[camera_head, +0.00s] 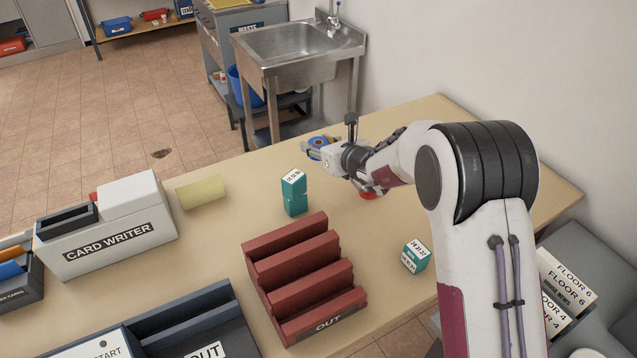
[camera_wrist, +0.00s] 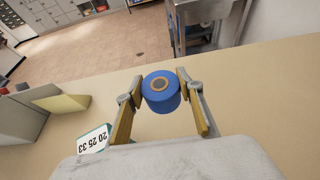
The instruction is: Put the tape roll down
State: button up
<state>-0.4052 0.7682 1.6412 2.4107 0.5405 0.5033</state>
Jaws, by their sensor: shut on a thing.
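The tape roll (camera_wrist: 161,96) is blue with a tan core ring, and sits between the two fingers of my gripper (camera_wrist: 160,92) in the wrist view. My gripper is shut on it. In the head view the tape roll (camera_head: 318,141) shows small at the end of my gripper (camera_head: 312,147), near the far edge of the tan table (camera_head: 395,140). From these views I cannot tell how high it is above the table top.
A teal box (camera_head: 294,193) stands upright close by, left of my gripper. Another teal box (camera_head: 416,255), a red stepped OUT rack (camera_head: 305,275), a yellow pad (camera_head: 201,192) and the card writer (camera_head: 108,235) stand on the table. A sink (camera_head: 297,45) is beyond.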

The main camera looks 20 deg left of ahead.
send_over(319, 183)
jog(key=shift+a+f, duration=0.1)
jog(key=shift+f, duration=3)
jog(key=shift+f, duration=1.85)
jog(key=shift+f, duration=0.2)
jog(key=o, duration=1.1)
jog(key=shift+r, duration=0.2)
jog(key=shift+v, duration=6)
